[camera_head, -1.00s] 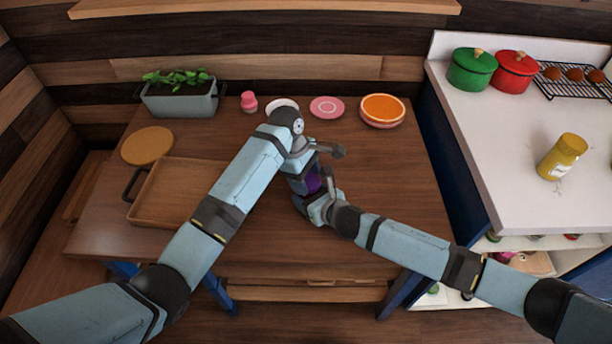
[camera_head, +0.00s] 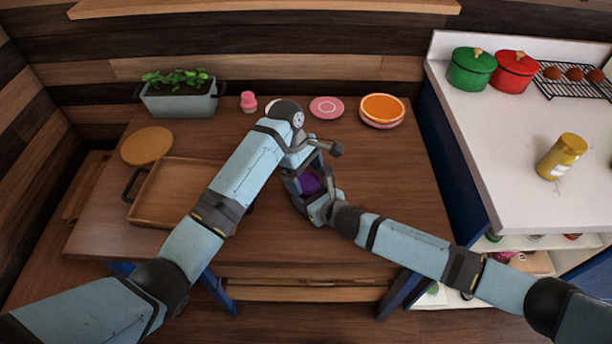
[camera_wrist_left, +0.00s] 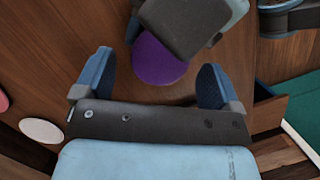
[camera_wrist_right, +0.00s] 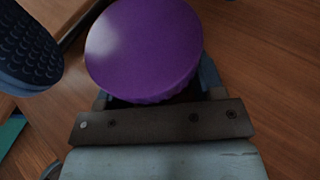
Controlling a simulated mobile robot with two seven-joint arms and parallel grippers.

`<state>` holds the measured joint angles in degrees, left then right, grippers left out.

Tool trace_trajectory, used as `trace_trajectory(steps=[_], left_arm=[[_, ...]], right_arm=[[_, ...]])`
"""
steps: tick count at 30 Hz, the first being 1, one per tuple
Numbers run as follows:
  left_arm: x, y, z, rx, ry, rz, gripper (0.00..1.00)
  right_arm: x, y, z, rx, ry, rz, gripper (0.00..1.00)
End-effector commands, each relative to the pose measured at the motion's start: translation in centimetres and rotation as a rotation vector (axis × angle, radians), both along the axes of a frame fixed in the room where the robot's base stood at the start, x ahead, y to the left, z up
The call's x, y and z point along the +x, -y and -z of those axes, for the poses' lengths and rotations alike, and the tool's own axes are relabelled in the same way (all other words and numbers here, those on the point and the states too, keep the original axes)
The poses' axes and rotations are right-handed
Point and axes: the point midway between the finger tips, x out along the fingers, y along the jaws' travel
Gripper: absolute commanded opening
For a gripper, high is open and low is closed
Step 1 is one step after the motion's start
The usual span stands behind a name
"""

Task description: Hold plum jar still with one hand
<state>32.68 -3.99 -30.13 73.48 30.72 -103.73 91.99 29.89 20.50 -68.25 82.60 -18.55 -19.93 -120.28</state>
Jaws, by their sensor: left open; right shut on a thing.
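The plum jar (camera_head: 309,184) shows as a purple round lid on the wooden table, between my two grippers. My right gripper (camera_head: 311,194) is shut on the jar from the right and front. In the right wrist view the purple lid (camera_wrist_right: 145,48) fills the space over the gripper and hides the fingertips. My left gripper (camera_wrist_left: 158,85) is open, with one blue finger on each side and a gap between them. In the left wrist view the purple lid (camera_wrist_left: 158,62) shows just beyond that gap, partly covered by my right gripper. The jar's body is mostly hidden.
The wooden table (camera_head: 390,200) has a tray (camera_head: 170,205), a round board (camera_head: 147,146), a planter (camera_head: 180,100), a pink shaker (camera_head: 248,101), a pink plate (camera_head: 327,107) and orange-topped dishes (camera_head: 382,109). The table's right part is clear.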

Motion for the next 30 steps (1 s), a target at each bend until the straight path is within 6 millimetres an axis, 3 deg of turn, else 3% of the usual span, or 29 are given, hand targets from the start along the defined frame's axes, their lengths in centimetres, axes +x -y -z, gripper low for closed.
trace_trajectory(steps=[9,15,28,29,30], left_arm=[[1.1,-1.6,-6.4,-0.002,0.003,0.0,0.89],[1.6,-2.5,-9.3,0.001,0.002,0.0,0.89],[1.8,-2.7,-10.4,0.001,-0.001,0.0,0.89],[1.8,-2.7,-10.4,0.001,-0.001,0.0,0.89],[1.8,-2.7,-10.4,0.001,-0.001,0.0,0.89]], right_arm=[[0.0,0.0,-0.1,0.001,0.001,0.0,0.0],[0.0,0.0,-0.1,0.001,0.001,0.0,0.0],[0.0,0.0,-0.1,0.001,0.001,0.0,0.0],[0.0,0.0,-0.1,0.001,0.001,0.0,0.67],[0.0,0.0,-0.1,0.001,0.001,0.0,0.76]])
